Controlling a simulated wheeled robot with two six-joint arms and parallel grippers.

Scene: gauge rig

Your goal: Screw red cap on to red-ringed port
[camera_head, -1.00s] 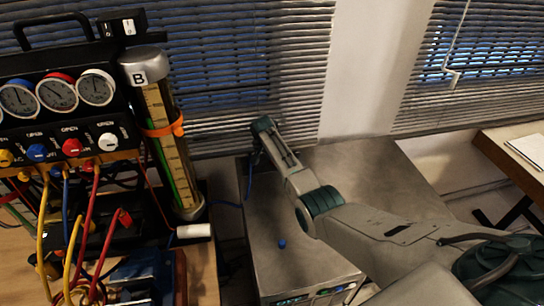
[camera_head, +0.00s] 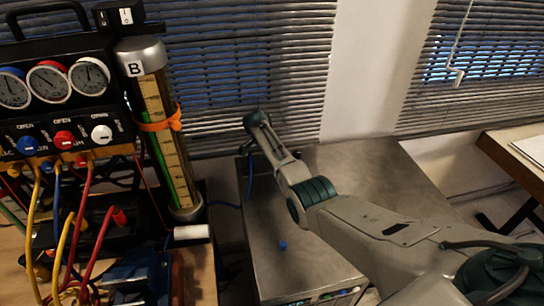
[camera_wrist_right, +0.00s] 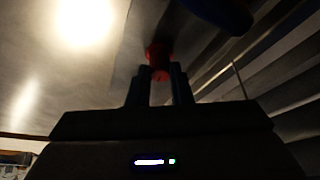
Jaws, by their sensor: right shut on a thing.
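In the right wrist view my right gripper (camera_wrist_right: 160,78) is shut on a red cap (camera_wrist_right: 158,56), which sits between the two dark fingertips. The far side of the cap is hidden in shadow. In the head view my right arm reaches over the grey metal cabinet, and the gripper itself is not clear behind its bent wrist. I cannot make out a red-ringed port in either view. My left gripper is not in view.
The gauge rig (camera_head: 62,128), with coloured knobs and hoses, stands at the left beside a cylinder (camera_head: 165,125) marked B. A small blue piece (camera_head: 283,245) lies on the cabinet (camera_head: 262,215). Blinds (camera_head: 265,60) hang behind. A dark blue shape (camera_wrist_right: 225,12) is near the cap.

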